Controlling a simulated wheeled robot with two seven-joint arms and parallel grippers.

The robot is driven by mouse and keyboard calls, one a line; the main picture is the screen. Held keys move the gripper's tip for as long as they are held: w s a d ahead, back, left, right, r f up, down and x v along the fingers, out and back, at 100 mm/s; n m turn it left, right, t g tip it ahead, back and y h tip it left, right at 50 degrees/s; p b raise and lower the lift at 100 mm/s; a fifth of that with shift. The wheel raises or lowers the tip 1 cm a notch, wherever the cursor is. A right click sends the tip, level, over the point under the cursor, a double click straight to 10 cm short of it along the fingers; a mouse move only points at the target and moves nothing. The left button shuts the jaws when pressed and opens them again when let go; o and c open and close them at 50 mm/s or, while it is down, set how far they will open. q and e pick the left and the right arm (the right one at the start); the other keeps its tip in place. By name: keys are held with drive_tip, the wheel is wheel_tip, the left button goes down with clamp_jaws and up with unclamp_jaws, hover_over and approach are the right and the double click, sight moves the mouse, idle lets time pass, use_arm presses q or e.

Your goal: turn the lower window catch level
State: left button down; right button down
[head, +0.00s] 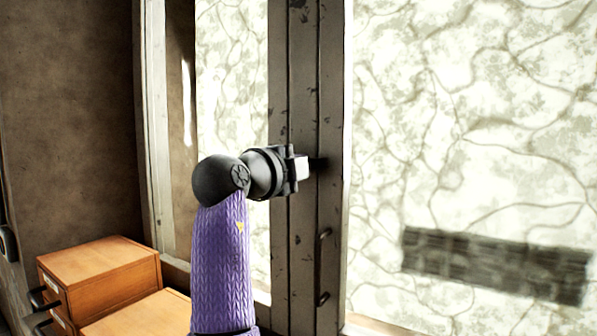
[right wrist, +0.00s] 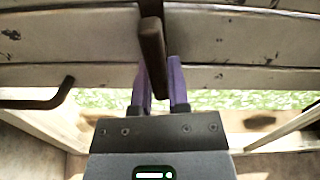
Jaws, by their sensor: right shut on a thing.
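The window catch (right wrist: 152,45) is a dark brown bar on the grey, chipped window post (head: 302,75). In the right wrist view it lies between the purple fingers of my right gripper (right wrist: 160,82), which is shut on it. The bar runs across the post's length there, with its upper end beyond the fingertips. In the head view my right gripper (head: 301,168) is against the post, and a dark end of the catch (head: 319,163) shows just right of it. The gripper hides most of the catch there. My left gripper is out of view.
A dark bent handle (right wrist: 40,102) is on the post, left of the gripper in the right wrist view. Wooden drawer boxes (head: 100,264) stand at lower left. Patterned glass (head: 470,120) fills the right.

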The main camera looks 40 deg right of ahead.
drive_tip(key=shift+f+m, duration=0.2)
drive_tip(key=shift+m, duration=0.6)
drive_tip(key=c, duration=0.6)
unclamp_jaws()
drive_tip(key=b+v, duration=0.3)
drive_tip(key=v, duration=0.7)
drive_tip(key=shift+r, duration=0.15)
